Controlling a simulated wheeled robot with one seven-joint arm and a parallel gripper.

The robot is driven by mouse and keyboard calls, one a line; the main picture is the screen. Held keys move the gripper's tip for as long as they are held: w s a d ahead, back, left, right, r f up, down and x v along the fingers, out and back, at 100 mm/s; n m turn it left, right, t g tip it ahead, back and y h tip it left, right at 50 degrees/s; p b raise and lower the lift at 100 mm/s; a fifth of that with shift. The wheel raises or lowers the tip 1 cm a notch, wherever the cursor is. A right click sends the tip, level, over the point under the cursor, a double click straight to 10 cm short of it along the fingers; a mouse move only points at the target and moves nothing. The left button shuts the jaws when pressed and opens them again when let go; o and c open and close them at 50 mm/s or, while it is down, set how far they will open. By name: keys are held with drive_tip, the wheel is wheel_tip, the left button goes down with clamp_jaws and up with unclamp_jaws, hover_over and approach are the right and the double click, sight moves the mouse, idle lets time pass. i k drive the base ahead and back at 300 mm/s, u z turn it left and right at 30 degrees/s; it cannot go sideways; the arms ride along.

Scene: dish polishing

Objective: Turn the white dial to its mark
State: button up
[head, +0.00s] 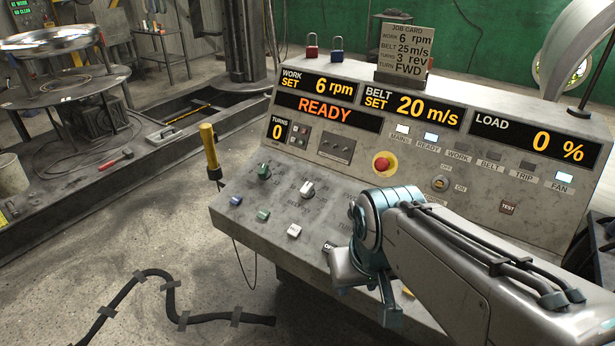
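The white dial (307,189) sits on the sloping lower panel of the grey console (240,199), right of a green dial (264,172). Printed marks around it are too small to read. The belt display (411,105) reads SET 20 m/s. The job card (404,52) on top reads work 6 rpm, belt 25 m/s, 3 rev, FWD. My gripper (372,290) is over the panel's front right, below and right of the white dial and apart from it. Its fingers are not clear, and my arm hides part of the panel.
A red stop button (384,164) stands on the upright face. Blue (236,200), green (263,215) and white (294,231) buttons lie in front of the dials. A yellow-handled lever (209,147) rises at the left edge. The work display (316,86) reads 6 rpm; READY is lit.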

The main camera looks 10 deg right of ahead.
sight(308, 191)
drive_tip(key=u, duration=0.65)
drive_tip(key=i, duration=0.9)
drive_tip(key=z, duration=0.4)
